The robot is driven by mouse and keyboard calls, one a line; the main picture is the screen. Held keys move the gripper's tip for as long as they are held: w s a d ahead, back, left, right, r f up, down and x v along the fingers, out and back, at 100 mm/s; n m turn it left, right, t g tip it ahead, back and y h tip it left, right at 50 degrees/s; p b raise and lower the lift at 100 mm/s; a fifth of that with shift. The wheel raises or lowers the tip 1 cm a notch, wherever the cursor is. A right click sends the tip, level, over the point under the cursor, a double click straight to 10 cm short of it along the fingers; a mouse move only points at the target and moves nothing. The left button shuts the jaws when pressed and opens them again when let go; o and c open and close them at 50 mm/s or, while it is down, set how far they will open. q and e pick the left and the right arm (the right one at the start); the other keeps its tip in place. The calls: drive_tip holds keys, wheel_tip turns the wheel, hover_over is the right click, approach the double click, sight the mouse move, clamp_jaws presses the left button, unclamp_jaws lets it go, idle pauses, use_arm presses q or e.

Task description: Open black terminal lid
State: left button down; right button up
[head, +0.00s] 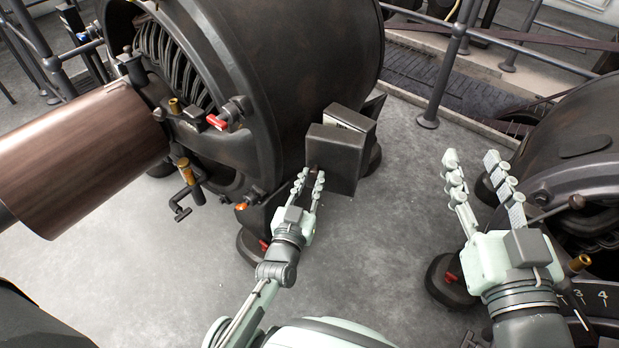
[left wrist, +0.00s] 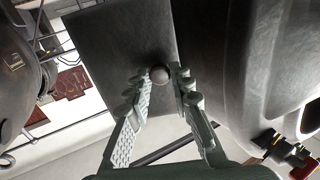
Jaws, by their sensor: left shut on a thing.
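The black terminal lid (head: 335,150) is a dark flat panel on the front of a terminal box (head: 352,118), low on the right side of the big dynamo. The box's upper part with a pale label shows behind the lid; I cannot tell how far the lid stands open. My left gripper (head: 311,176) is at the lid's lower left edge. In the left wrist view the lid (left wrist: 112,45) fills the upper middle, and its round knob (left wrist: 159,74) sits between the fingertips, which are shut on it. My right gripper (head: 470,156) is open and empty over the floor.
The large dark dynamo (head: 290,70) stands at upper left, with a brown cylinder (head: 85,160) and red-handled valves on its near side. A second machine (head: 575,150) stands at the right, close to my right gripper. Railings (head: 442,75) run behind. Grey floor between is clear.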

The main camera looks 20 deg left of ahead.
use_arm(q)
drive_tip(key=c, duration=1.6)
unclamp_jaws()
drive_tip(key=shift+s+f, duration=0.1)
